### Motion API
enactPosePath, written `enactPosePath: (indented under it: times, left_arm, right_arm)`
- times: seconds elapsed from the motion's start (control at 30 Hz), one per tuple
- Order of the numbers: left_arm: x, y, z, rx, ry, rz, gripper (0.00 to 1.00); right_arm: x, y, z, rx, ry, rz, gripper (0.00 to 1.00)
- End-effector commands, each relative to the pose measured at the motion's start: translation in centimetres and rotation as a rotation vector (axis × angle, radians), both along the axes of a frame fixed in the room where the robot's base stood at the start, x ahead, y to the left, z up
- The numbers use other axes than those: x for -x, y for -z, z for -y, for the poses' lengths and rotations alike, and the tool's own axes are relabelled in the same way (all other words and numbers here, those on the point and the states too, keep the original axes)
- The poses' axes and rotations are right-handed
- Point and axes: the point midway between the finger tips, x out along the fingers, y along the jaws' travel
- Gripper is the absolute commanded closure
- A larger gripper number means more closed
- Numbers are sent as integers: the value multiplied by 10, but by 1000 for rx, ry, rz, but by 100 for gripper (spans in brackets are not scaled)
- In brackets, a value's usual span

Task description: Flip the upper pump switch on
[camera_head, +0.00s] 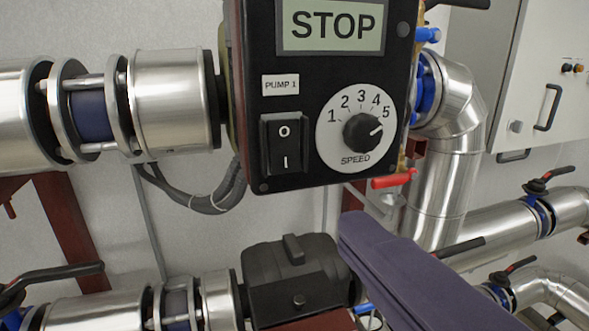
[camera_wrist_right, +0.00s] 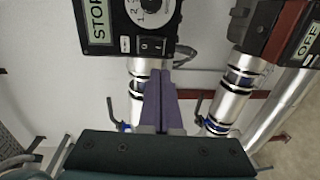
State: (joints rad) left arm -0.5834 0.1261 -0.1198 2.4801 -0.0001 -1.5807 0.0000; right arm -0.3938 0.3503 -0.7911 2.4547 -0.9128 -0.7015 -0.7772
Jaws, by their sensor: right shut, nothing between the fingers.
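The upper pump's black control box (camera_head: 300,100), labelled PUMP 1, fills the top middle of the head view. Its display (camera_head: 331,26) reads STOP. The black rocker switch (camera_head: 284,144) is at its lower left, with O above and I below; which side is pressed in is hard to tell. It also shows in the right wrist view (camera_wrist_right: 152,46). My right gripper (camera_head: 352,222) is shut and empty, its purple fingers below and right of the box, apart from the switch in the head view. In the wrist view its fingertips (camera_wrist_right: 158,72) point toward the switch. My left gripper is out of view.
A speed dial (camera_head: 362,133) points near 5, right of the switch. A red-handled valve (camera_head: 393,180) is close to the box's lower right. A lower black unit (camera_head: 293,272) and metal pipes are below. Another box reading OFF (camera_wrist_right: 309,44) shows in the wrist view.

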Motion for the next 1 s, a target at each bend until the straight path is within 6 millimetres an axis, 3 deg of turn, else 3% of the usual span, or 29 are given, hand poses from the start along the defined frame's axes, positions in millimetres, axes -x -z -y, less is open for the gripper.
enactPosePath:
  times: [0.5,0.7,1.0]
  left_arm:
    - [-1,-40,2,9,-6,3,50]
    - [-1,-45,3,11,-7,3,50]
    - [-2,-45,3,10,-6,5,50]
  right_arm:
    - [-94,8,-30,1,1,-1,100]
    - [-112,13,-36,0,1,-1,100]
    - [-116,15,-38,0,-1,-1,100]
